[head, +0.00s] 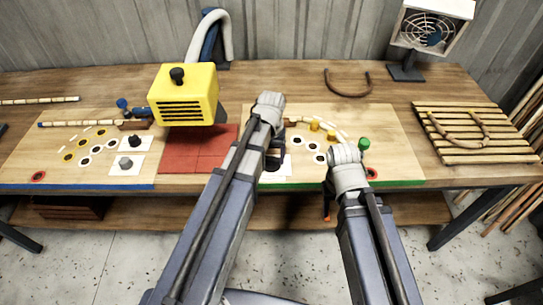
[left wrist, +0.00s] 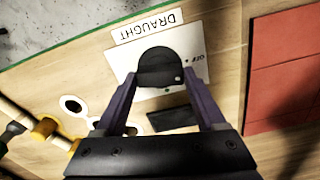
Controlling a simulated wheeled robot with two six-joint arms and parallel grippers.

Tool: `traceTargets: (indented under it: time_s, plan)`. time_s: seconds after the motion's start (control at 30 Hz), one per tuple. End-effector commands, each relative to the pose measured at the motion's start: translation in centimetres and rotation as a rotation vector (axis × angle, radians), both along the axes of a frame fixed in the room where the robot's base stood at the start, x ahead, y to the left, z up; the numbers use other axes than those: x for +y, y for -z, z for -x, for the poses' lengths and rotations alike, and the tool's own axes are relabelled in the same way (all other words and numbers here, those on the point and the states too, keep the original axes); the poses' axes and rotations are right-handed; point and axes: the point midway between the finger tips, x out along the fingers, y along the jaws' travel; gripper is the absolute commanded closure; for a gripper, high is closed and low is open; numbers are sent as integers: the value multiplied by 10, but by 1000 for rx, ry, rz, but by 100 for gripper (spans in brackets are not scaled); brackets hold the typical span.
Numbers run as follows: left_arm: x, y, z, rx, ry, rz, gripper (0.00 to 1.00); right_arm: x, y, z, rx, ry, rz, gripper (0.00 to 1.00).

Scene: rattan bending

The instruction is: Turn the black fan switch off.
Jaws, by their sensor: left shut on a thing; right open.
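The black fan switch is a round knob (left wrist: 160,68) on a white plate (left wrist: 205,68), seen in the left wrist view. The plate has a "DRAUGHT" label beside it and a small "OFF" mark near the knob. My left gripper (left wrist: 158,85) is shut on the knob, one purple finger on each side. In the head view my left gripper (head: 274,158) hides most of the knob, and part of the white plate (head: 284,170) shows. My right gripper (head: 327,207) is open and empty, low at the bench's front edge. The fan (head: 428,30) stands at the back right.
A yellow box (head: 185,95) with a black knob on top stands left of my left arm, behind red tiles (head: 190,158). Yellow pegs (head: 315,126) and a green knob (head: 364,144) are near my right arm. A slatted rack (head: 478,150) lies at the right.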

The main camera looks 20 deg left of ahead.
Motion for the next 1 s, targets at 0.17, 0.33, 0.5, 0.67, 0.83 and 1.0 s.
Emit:
traceTargets:
  time_s: [0.17,0.33,0.5,0.67,0.83,1.0]
  plan:
    - [0,0,0,0,-102,0,83,0,0,0,0,0,0,50]
    - [0,0,0,1,-168,0,83,0,0,0,0,0,0,50]
    - [0,0,0,1,-205,0,83,0,0,0,0,0,0,50]
    - [0,0,0,1,-217,0,83,0,0,0,0,0,0,50]
    - [0,0,0,1,-219,0,83,0,0,0,0,0,0,50]
    - [0,0,0,1,-218,0,83,0,0,0,0,0,0,50]
